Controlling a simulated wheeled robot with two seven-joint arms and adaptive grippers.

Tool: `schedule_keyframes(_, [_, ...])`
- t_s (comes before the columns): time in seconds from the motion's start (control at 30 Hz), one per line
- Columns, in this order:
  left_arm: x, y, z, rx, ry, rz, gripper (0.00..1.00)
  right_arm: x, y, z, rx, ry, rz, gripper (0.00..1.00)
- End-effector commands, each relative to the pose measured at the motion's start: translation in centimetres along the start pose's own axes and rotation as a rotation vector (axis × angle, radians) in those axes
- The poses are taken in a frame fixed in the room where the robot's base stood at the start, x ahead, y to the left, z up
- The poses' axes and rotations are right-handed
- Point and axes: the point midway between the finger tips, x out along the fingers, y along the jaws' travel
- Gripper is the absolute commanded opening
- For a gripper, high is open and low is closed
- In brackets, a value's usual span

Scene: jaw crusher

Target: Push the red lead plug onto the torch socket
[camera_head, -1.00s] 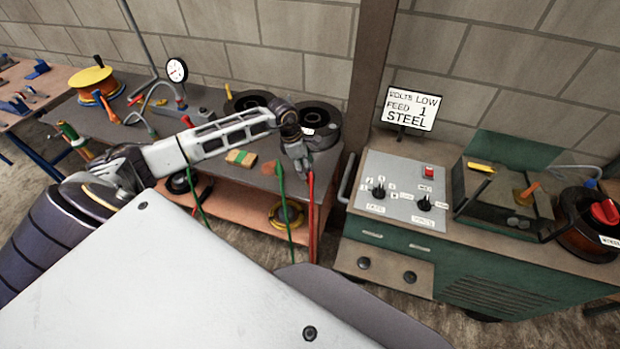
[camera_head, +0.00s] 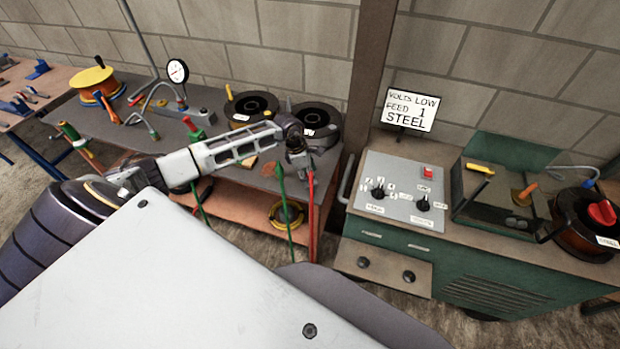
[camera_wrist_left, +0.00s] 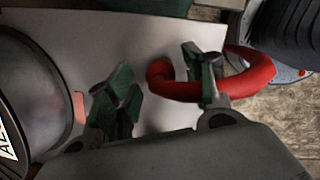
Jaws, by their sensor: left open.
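My left gripper (camera_head: 297,155) is over the right end of the grey bench, small and partly hidden by my arm. In the left wrist view its two green-padded fingers (camera_wrist_left: 158,78) are apart. In the head view the red lead (camera_head: 312,205) hangs from the bench's front edge beside the gripper. A green lead (camera_head: 281,190) hangs left of it. I cannot make out the red plug's tip or the torch socket. My right gripper is not in view.
Black spools (camera_head: 252,107) stand behind the gripper on the grey bench (camera_head: 160,124). A dial gauge (camera_head: 177,71) stands further left. A green welding machine (camera_head: 395,247) with a control panel and sign (camera_head: 411,107) is to the right. A yellow coil lies on the lower shelf.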

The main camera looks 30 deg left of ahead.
Motion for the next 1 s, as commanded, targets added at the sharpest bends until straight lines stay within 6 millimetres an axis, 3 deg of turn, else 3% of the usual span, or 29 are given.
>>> schedule_keyframes(0.2, [1.3, 0.0, -0.1, 0.0, 0.001, 0.0, 0.51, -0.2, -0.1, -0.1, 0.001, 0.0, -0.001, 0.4])
schedule_keyframes(0.7, [1.4, 0.0, -0.1, 0.0, 0.001, 0.0, 0.5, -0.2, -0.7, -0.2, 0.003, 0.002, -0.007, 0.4])
schedule_keyframes(1.0, [1.4, 0.0, -0.1, 0.0, 0.001, 0.0, 0.12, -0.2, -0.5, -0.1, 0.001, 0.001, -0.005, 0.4])
